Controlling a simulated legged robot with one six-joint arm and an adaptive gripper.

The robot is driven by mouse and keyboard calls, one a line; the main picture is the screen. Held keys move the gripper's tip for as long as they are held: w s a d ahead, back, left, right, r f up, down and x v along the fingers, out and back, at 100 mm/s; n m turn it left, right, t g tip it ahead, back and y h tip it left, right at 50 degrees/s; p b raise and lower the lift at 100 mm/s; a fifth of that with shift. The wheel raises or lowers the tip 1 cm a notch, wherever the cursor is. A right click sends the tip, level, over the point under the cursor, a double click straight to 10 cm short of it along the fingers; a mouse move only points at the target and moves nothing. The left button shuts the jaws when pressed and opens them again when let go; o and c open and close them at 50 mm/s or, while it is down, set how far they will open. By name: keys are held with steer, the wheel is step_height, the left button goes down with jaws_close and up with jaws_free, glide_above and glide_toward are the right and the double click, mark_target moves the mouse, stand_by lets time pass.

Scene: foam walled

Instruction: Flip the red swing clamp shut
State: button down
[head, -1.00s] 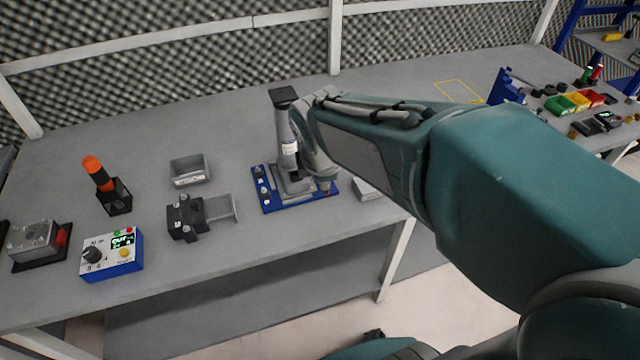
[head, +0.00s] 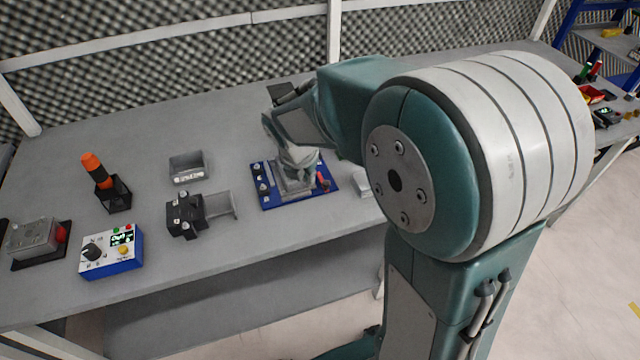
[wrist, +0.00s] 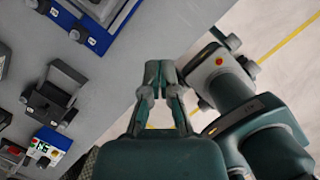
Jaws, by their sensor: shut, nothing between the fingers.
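The red swing clamp (head: 322,181) shows as a small red piece at the right side of a blue base plate (head: 268,199) with a grey fixture on it. My arm partly covers the fixture in the head view, and the clamp's full shape is hard to make out. The blue plate is also at the top left of the wrist view (wrist: 66,16), where I cannot pick out the red clamp. My gripper (wrist: 160,72) is shut and empty, in the middle of the wrist view, to the right of the plate. Its fingertips are not clear in the head view.
To the left stand a black slide block (head: 185,214), a grey bin (head: 188,168), an orange-handled tool in a black holder (head: 118,196) and a blue control box (head: 112,252). A small pale block (head: 367,183) lies right of the plate, near the table's front edge.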

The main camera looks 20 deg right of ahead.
mark_target(323, 179)
steer(key=x, duration=0.9)
steer(key=shift+d+f, duration=0.1)
steer(key=shift+f, duration=0.25)
steer(key=shift+w+d+f, duration=0.2)
steer(key=shift+w+d, duration=0.4)
steer(key=shift+w+d+f, duration=0.25)
steer(key=shift+w+d, duration=0.3)
steer(key=shift+w, duration=0.05)
steer(key=shift+w+d, duration=0.25)
